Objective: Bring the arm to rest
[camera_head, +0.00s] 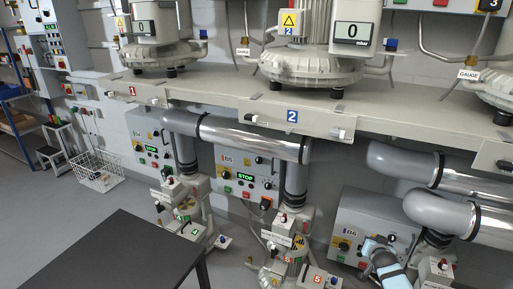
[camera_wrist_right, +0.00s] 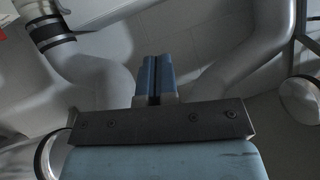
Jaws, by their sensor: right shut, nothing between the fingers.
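My right gripper (camera_head: 371,246) shows at the lower right of the head view, in front of the grey control box marked B6 (camera_head: 375,226). Its light blue arm comes up from the bottom edge. In the right wrist view the two blue fingers (camera_wrist_right: 154,78) are together with nothing between them. Grey pipes lie beyond the fingers there. From these frames I cannot tell whether the gripper touches the box. My left gripper is not in view.
Blowers 1 (camera_head: 150,52) and 2 (camera_head: 315,65) stand on a long shelf (camera_head: 215,95). Grey and chrome pipes (camera_head: 255,138) run below it. A dark table (camera_head: 110,255) is at the lower left. A wire basket (camera_head: 97,172) stands on the open floor.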

